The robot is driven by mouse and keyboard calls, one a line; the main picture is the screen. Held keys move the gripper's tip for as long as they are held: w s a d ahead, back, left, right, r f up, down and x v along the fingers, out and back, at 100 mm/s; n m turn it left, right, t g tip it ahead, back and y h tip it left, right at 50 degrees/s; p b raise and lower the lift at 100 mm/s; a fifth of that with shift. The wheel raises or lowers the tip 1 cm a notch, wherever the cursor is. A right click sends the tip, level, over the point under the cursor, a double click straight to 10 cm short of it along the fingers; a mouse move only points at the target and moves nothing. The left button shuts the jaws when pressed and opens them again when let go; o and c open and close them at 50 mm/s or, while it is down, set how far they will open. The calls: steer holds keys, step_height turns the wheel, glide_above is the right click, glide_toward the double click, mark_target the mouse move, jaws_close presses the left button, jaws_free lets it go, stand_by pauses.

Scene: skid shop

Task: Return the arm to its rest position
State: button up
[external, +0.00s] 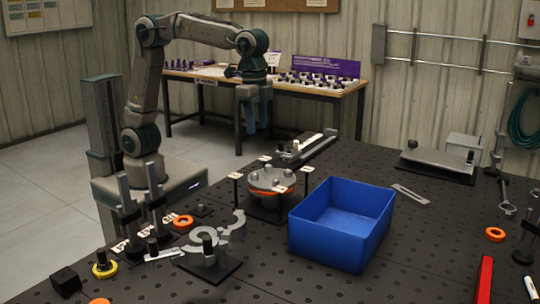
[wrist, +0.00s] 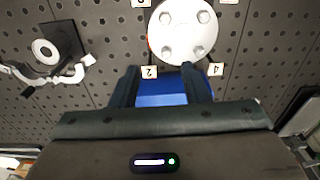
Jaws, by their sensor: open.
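My arm (external: 147,85) rises from its base at the left, bends at a high elbow and reaches right. My gripper (external: 257,128) hangs from its end with the fingers pointing down. It is high above the far edge of the black worktable (external: 330,275), clear of the things on it. In the wrist view the two fingers (wrist: 162,80) stand apart. A blue surface shows between them, but I cannot tell how far below it lies. I see nothing held in the gripper.
A round bolted flange (external: 270,178) stands on the table below my gripper, with numbered tags around it. A blue bin (external: 335,240) sits right of it. Clamps and a grey bracket (external: 208,250) stand at front left. A wooden bench (external: 300,88) is behind my arm.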

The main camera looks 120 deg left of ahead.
steer(key=s+d+f+t, duration=0.1)
steer(key=s+f, duration=0.3)
steer(key=s, duration=0.8)
steer(key=s+d+f+t, duration=0.1)
steer(key=s+f, duration=0.3)
steer(key=s, duration=0.8)
steer(key=shift+s+d+f+t, duration=0.25)
steer(key=shift+d+t, duration=0.05)
steer(key=shift+d, duration=0.3)
stand_by(0.7)
